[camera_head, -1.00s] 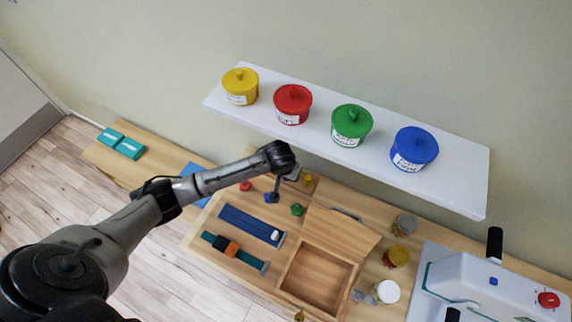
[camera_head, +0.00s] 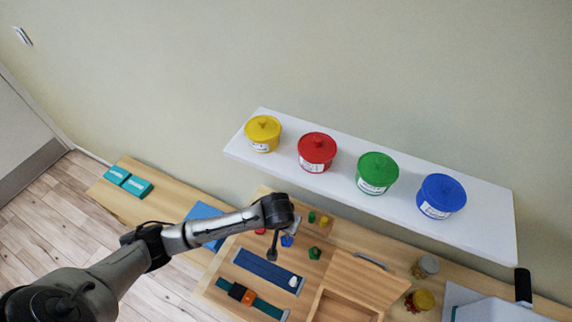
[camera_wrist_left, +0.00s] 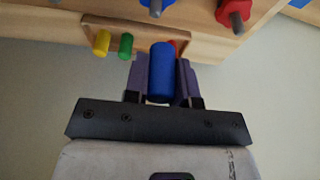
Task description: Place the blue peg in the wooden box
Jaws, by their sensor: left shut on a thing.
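My left gripper (camera_wrist_left: 162,80) is shut on the blue peg (camera_wrist_left: 161,72), which stands between its two fingers in the left wrist view. In the head view my left gripper hangs over the table near the coloured knobs, and the peg is not clearly visible there. The wooden box (camera_head: 343,309) is open at the bottom of the head view, to the right of the gripper, with its lid (camera_head: 365,276) tilted up behind it. The box is partly cut off by the frame edge. My right gripper is not in view.
A green peg (camera_wrist_left: 126,45) and a yellow peg (camera_wrist_left: 102,42) stand by a wooden rack, with a red one partly hidden. Star knobs, a blue strap board (camera_head: 268,270) and jars (camera_head: 426,266) surround the box. A white shelf (camera_head: 480,207) with coloured tubs overhangs behind.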

